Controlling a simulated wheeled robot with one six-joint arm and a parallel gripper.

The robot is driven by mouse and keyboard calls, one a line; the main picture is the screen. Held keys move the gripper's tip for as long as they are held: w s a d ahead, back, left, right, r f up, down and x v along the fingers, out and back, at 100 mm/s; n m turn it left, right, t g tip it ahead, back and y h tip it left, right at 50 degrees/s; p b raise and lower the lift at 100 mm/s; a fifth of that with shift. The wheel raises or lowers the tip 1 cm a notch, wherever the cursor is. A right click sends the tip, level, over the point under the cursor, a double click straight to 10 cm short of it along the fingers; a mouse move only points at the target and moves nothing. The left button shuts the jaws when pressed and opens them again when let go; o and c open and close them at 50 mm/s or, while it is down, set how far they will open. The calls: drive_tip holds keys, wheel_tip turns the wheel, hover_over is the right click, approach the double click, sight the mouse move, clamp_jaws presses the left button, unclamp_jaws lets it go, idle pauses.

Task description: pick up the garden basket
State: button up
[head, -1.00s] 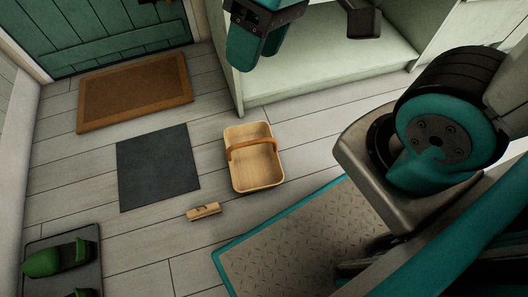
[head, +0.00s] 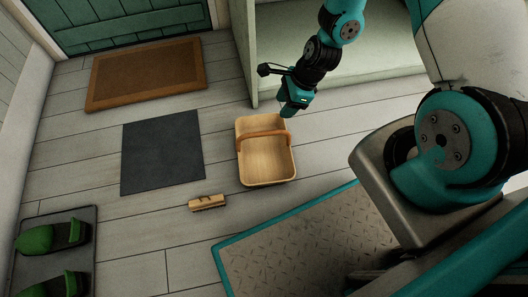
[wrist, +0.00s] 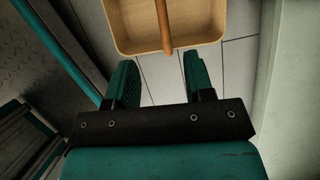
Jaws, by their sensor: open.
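The garden basket (head: 265,165) is a shallow light-wood tray with rounded corners and a brown arched handle (head: 262,134) across its middle. It stands upright on the floor in the head view. My gripper (head: 287,112) is above and beside the basket's upper right corner, apart from the handle as far as I can tell. In the wrist view, the basket (wrist: 200,30) is at the top, with the handle pointing down toward the gap between my fingers. My gripper (wrist: 160,80) is open, and only floor shows between its fingers.
A wooden brush (head: 207,202) lies left of the basket. A dark grey mat (head: 162,153), a brown doormat (head: 147,72) and a tray with green clogs (head: 53,237) lie farther left. A pale shelf unit (head: 375,85) stands behind my arm.

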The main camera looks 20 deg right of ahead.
sight(265, 132)
drive_tip(key=b+x, duration=0.6)
drive_tip(key=x, duration=0.5)
drive_tip(key=shift+f, duration=0.15)
drive_tip(key=b+x, duration=0.5)
drive_tip(key=shift+d+f, duration=0.1)
drive_tip(key=shift+f, duration=0.05)
drive_tip(key=shift+f+p, duration=0.1)
drive_tip(key=shift+p, duration=0.2)
drive_tip(key=shift+c, duration=0.2)
clamp_jaws()
